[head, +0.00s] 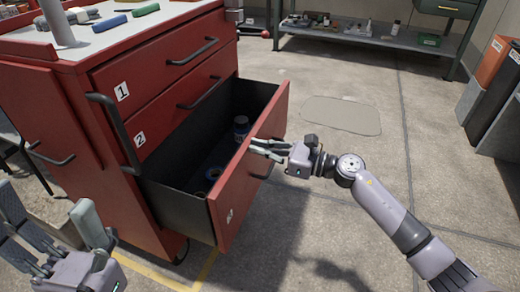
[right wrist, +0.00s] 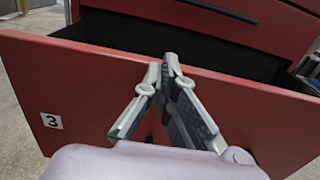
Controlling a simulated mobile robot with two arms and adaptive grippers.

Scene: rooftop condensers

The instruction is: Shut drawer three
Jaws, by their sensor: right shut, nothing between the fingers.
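Drawer three (head: 245,178) is the lowest drawer of the red cabinet (head: 50,125) and stands well open, with its black inside showing. Its front carries the label 3; the front also fills much of the right wrist view (right wrist: 75,85). My right gripper (head: 255,147) is shut and empty, with its fingertips at the drawer front near the upper edge; whether they touch it I cannot tell. In the right wrist view the closed fingertips (right wrist: 169,60) point at the front. My left gripper (head: 58,222) is at the lower left, fingers apart, holding nothing, away from the drawer.
A blue-labelled bottle (head: 241,127) and a roll-like item (head: 213,174) are inside the drawer. Drawers one (head: 165,45) and two (head: 185,98) above are shut. A workbench (head: 370,38) stands at the back. The floor to the right of the drawer is clear.

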